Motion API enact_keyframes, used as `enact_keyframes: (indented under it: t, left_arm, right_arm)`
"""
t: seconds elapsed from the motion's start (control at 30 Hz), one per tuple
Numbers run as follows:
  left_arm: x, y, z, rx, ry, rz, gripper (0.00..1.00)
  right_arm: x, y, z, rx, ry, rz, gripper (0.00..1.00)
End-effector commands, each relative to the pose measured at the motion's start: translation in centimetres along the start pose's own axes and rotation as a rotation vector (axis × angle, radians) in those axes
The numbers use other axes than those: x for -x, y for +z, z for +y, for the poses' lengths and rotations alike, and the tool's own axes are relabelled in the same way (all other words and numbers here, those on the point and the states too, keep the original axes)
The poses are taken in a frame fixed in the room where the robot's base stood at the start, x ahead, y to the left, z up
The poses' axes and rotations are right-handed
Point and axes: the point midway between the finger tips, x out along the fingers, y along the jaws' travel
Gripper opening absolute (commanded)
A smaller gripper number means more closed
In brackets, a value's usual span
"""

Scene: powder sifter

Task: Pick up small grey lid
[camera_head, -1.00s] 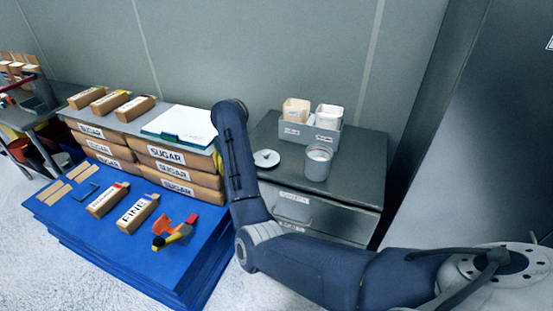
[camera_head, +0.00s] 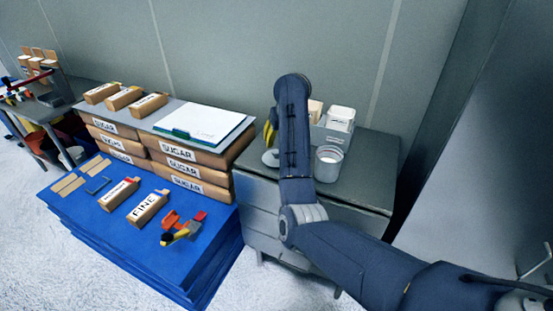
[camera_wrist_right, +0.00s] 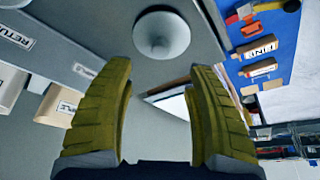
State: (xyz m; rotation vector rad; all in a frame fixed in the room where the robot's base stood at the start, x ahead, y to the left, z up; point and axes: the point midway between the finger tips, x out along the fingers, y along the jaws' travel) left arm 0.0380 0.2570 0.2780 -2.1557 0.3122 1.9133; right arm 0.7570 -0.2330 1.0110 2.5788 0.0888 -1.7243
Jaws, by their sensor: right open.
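The small grey lid (camera_wrist_right: 162,34) is a round, shallow cone with a small knob, lying on the grey cabinet top. In the right wrist view it lies beyond the fingertips, roughly midway between them and apart from both. In the head view only a part of the lid (camera_head: 269,159) shows, left of my right forearm. My right gripper (camera_wrist_right: 160,75) is open and empty, with its two yellow ribbed fingers spread. In the head view my right gripper (camera_head: 270,133) is mostly hidden behind my arm, above the lid. My left gripper is not in view.
A grey canister with white powder (camera_head: 328,164) stands on the cabinet (camera_head: 365,182) right of my arm. A grey bin with white containers (camera_head: 341,121) stands behind it. Stacked sugar boxes (camera_head: 186,168) with a clipboard (camera_head: 204,121) on top stand left. A blue platform (camera_head: 115,233) holds boxes and tools.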

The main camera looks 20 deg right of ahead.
Motion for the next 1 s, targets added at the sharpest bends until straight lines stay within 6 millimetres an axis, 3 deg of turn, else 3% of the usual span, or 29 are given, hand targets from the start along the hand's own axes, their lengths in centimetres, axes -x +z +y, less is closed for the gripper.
enact_keyframes:
  t: [0.2, 0.57, 1.0]
  left_arm:
    - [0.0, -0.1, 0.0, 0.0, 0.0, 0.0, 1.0]
    - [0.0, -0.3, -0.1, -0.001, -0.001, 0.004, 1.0]
    - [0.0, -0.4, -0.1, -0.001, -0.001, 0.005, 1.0]
  right_arm:
    - [-3.2, 0.0, 0.1, 0.0, 0.003, -0.001, 0.55]
    - [-5.1, 0.0, 0.1, 0.0, 0.001, -0.001, 0.55]
    - [-9.5, -0.1, -0.1, 0.001, 0.001, -0.001, 0.55]
